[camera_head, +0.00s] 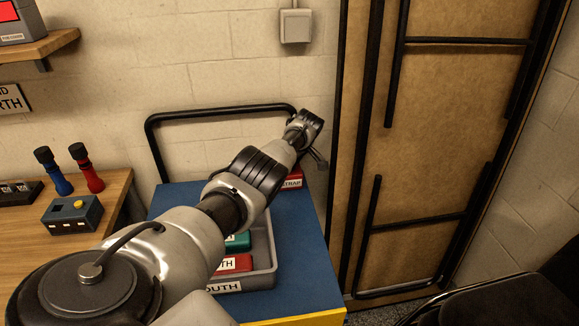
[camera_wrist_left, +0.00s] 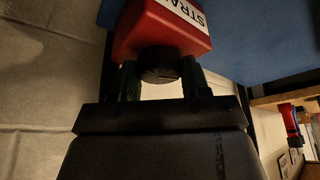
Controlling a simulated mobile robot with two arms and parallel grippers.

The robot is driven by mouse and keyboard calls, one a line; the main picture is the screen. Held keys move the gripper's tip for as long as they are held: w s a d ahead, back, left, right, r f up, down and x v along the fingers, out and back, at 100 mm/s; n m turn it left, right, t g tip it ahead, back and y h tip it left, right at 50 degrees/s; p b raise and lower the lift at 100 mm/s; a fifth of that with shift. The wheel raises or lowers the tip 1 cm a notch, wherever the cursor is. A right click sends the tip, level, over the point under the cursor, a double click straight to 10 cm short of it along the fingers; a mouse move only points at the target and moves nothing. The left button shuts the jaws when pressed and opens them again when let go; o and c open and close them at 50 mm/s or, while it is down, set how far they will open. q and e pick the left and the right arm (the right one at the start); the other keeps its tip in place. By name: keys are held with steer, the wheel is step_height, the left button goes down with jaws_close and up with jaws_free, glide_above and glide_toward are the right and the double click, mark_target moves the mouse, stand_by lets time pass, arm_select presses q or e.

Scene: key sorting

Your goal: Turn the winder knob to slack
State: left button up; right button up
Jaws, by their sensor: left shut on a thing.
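The winder is a red block labelled STRAP (camera_head: 292,182) at the back right of the blue-topped surface, partly behind my left arm. In the left wrist view its red body (camera_wrist_left: 150,30) shows close up, with a black round winder knob (camera_wrist_left: 160,64) on the side facing my gripper. My left gripper (camera_wrist_left: 160,78) has one dark finger on each side of the knob and is shut on it. In the head view the left gripper (camera_head: 319,161) is small, just right of the winder. The knob's marks cannot be read. My right gripper is not in view.
A grey tray (camera_head: 262,281) with red and green labelled blocks stands on the blue top (camera_head: 307,285), partly under my left arm. A black rail (camera_head: 220,112) runs behind. A wooden bench (camera_head: 118,190) at left holds blue and red handled items and a small box.

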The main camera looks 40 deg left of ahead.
arm_select(q)
steer(key=shift+r, duration=0.1)
stand_by(0.4)
steer(key=o, duration=0.9)
